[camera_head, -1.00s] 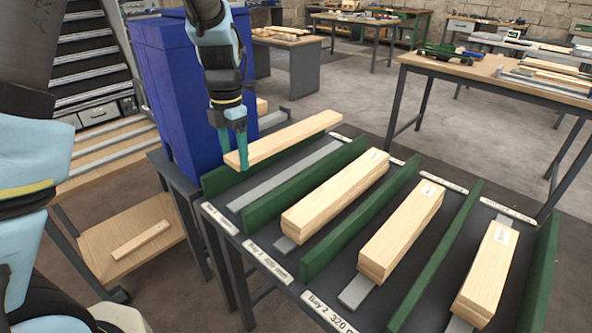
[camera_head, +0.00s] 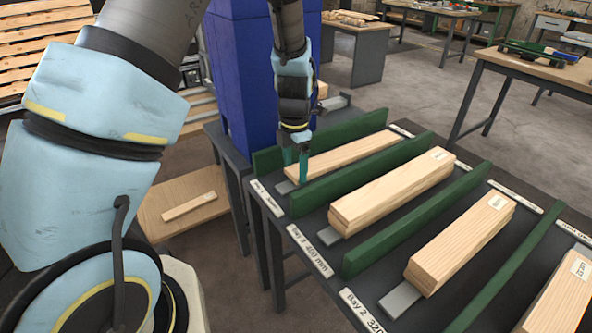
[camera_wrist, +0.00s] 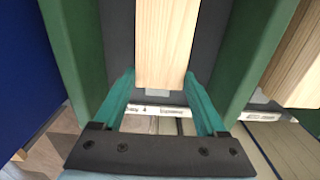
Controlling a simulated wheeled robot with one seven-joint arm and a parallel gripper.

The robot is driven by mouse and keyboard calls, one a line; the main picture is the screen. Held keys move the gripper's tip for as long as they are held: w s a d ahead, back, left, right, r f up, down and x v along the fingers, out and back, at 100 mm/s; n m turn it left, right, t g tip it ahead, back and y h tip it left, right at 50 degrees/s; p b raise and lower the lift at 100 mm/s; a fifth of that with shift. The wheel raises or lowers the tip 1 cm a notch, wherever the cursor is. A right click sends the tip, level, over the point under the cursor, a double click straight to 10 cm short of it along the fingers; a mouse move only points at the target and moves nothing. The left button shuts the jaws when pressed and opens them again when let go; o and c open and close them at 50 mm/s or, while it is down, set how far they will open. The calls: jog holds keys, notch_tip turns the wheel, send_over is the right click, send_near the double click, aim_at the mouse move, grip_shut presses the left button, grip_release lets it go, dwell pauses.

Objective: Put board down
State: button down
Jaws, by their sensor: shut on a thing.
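My gripper (camera_head: 295,168) points down and is shut on the near end of a pale wooden board (camera_head: 340,155). The board lies lengthwise and about level in the leftmost bay, between two green dividers. A grey strip (camera_head: 284,187) on the bay floor shows just past its near end. In the wrist view the board (camera_wrist: 165,45) runs between my teal fingers, with a green divider on each side. I cannot tell whether its underside fully touches the strip.
Green dividers (camera_head: 368,170) separate the bays. Boards lie stacked in neighbouring bays (camera_head: 390,190), (camera_head: 465,243). A blue column (camera_head: 238,80) stands close on the left. Bay labels (camera_head: 314,251) run along the front edge. A low shelf holds a short board (camera_head: 189,206).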

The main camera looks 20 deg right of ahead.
jog(key=shift+f, duration=0.75)
grip_release()
notch_tip(320, 180, up, 12)
jog(key=b, duration=0.2)
jog(key=s+a+m, duration=0.2)
jog(key=a+m, duration=0.8)
jog(key=a, duration=0.5)
jog(key=s+a+m+t, duration=0.1)
jog(key=s+a+m, duration=0.1)
jog(key=a+m, duration=0.9)
jog(key=a+r, duration=0.1)
jog(key=a, duration=0.3)
jog(key=shift+t, duration=0.3)
jog(key=shift+a, duration=0.1)
